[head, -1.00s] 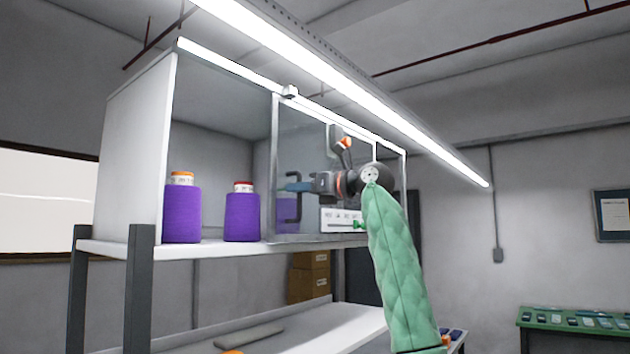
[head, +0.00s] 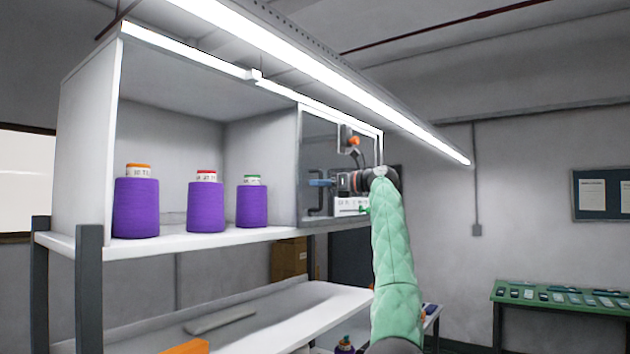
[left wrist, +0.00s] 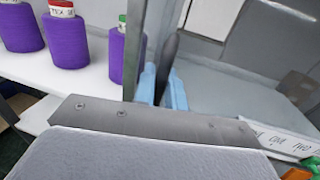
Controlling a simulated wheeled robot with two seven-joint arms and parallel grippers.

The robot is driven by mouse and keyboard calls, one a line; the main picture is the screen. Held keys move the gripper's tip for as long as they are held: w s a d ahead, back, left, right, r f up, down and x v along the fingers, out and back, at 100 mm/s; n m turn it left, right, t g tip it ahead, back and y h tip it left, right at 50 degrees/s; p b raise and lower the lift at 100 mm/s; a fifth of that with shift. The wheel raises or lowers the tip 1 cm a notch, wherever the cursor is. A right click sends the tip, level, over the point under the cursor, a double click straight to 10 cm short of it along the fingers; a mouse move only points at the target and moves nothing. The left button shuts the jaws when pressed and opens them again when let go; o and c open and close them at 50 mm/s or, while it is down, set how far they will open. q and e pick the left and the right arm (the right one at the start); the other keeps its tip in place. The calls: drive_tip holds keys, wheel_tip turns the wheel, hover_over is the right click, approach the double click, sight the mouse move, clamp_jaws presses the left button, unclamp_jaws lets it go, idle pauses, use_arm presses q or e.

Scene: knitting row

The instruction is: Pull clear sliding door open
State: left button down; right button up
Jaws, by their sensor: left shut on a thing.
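The clear sliding door (head: 328,130) stands at the right end of the white cabinet, with its grey left frame edge just right of the third cone. The cabinet's left and middle parts are open at the front. A dark bar handle (head: 315,206) is on the door. My left gripper (head: 319,183) has its blue fingertips shut on the handle. In the left wrist view the handle (left wrist: 168,55) stands between the blue fingers, and the door's frame edge (left wrist: 133,50) is left of them. My right gripper is not in view.
Three purple thread cones stand on the cabinet shelf: one with an orange top (head: 136,208), one red (head: 206,207) and one green (head: 252,206). A white lower shelf (head: 270,318) is below. A green table (head: 560,299) with small items is at the right.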

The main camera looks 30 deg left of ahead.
use_arm(q)
drive_tip(key=shift+w, duration=0.2)
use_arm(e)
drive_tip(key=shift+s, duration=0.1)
use_arm(q)
drive_tip(key=c, duration=1.6)
unclamp_jaws()
drive_tip(key=shift+o, duration=0.2)
drive_tip(key=shift+d, duration=0.1)
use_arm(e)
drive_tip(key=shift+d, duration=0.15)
use_arm(q)
drive_tip(key=shift+d, duration=0.15)
drive_tip(key=w+d+b, duration=0.1)
drive_tip(key=d+b, duration=0.2)
drive_tip(key=d, duration=0.4)
drive_tip(key=shift+d, duration=0.2)
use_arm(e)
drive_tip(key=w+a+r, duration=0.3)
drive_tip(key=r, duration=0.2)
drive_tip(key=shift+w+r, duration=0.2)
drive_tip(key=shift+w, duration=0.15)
